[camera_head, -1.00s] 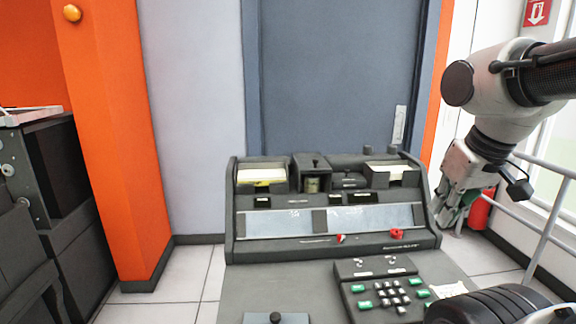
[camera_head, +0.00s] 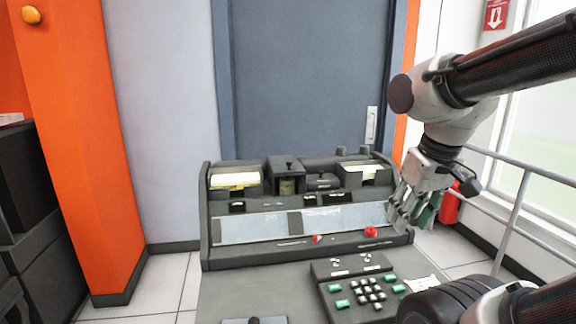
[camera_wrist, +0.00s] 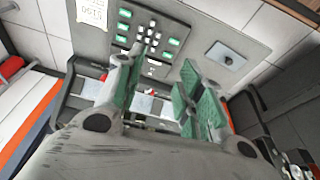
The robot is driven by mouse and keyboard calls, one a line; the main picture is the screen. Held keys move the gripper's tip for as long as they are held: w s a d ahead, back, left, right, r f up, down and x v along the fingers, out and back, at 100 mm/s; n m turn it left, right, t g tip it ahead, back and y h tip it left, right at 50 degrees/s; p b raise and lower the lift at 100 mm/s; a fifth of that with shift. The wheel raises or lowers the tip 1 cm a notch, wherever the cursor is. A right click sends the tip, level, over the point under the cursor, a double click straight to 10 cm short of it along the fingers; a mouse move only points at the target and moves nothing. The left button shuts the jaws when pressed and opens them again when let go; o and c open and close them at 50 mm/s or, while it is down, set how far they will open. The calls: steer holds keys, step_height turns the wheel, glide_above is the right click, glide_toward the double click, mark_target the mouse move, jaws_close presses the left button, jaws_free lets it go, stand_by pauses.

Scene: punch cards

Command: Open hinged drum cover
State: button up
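The dark hinged drum cover (camera_head: 286,163), a small box-like housing with a knob on top, stands at the top middle of the punch card machine (camera_head: 345,243). It looks closed, with a small drum (camera_head: 287,187) showing in the opening below it. My gripper (camera_head: 410,218) hangs at the machine's right end, to the right of and apart from the cover. In the wrist view my gripper's green-padded fingers (camera_wrist: 162,80) are spread with nothing between them. The cover cannot be made out in the wrist view.
Card trays (camera_head: 233,178) and (camera_head: 363,172) flank the cover. A keypad (camera_head: 362,288) lies in front on the desk (camera_head: 240,290). A metal railing (camera_head: 515,215) and a red extinguisher (camera_head: 450,205) stand at right.

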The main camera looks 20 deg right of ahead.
steer(key=w+f+t, duration=0.1)
steer(key=w+f, duration=0.6)
steer(key=w, duration=0.5)
steer(key=w+f+n+t, duration=0.1)
steer(key=w+f+t, duration=0.1)
steer(key=w+f, duration=0.6)
steer(key=w+a+f+n+t+y, duration=0.1)
steer(key=w+f, duration=0.6)
steer(key=w, duration=0.8)
steer(key=shift+w+f+t, duration=0.3)
steer(key=shift+w+t, duration=0.1)
steer(key=w+a+r+t+y, duration=0.1)
steer(key=w+a+t, duration=0.1)
steer(key=w, duration=0.2)
steer(key=n+t+y, duration=0.2)
steer(key=t+y, duration=0.2)
steer(key=t, duration=0.3)
glide_toward(291, 163)
steer(key=x, duration=1.1)
steer(key=shift+a, duration=0.1)
